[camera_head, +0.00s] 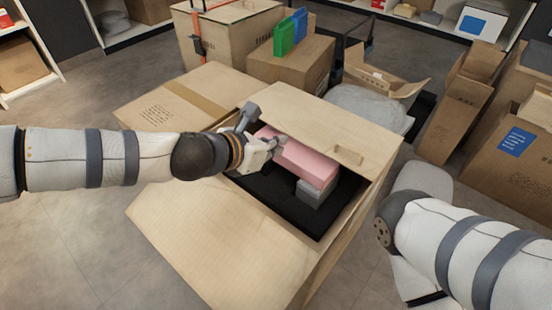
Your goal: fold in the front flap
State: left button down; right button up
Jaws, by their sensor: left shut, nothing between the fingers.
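An open carton (336,249) stands in the middle of the camera_head view. Its front flap (205,235) is spread outward toward the lower left. A panel (325,122) at the back covers part of the opening. Inside, on a black lining (310,220), lie a pink box (300,163) and a grey item (316,191). My left gripper (278,143) is shut and empty, over the opening at the pink box's left end; I cannot tell if they touch. My right gripper is out of view.
Behind stand a large carton (225,40) and a smaller one (290,62) with green and blue binders on top. A grey wrapped bundle (367,108) and an open carton lie behind right. More cartons (500,175) stand at right. Bare floor shows at left.

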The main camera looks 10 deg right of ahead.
pick_arm(q)
jog(key=f, duration=0.1)
jog(key=f+b, duration=0.1)
jog(key=f, duration=0.1)
jog(key=shift+w+d+f, duration=0.3)
jog(key=shift+d, duration=0.05)
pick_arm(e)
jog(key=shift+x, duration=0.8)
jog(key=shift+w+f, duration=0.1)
pick_arm(q)
notch_tip(320, 180, up, 7)
jog(key=p, duration=0.4)
jog(key=shift+w+d, duration=0.2)
jog(key=shift+d, duration=0.05)
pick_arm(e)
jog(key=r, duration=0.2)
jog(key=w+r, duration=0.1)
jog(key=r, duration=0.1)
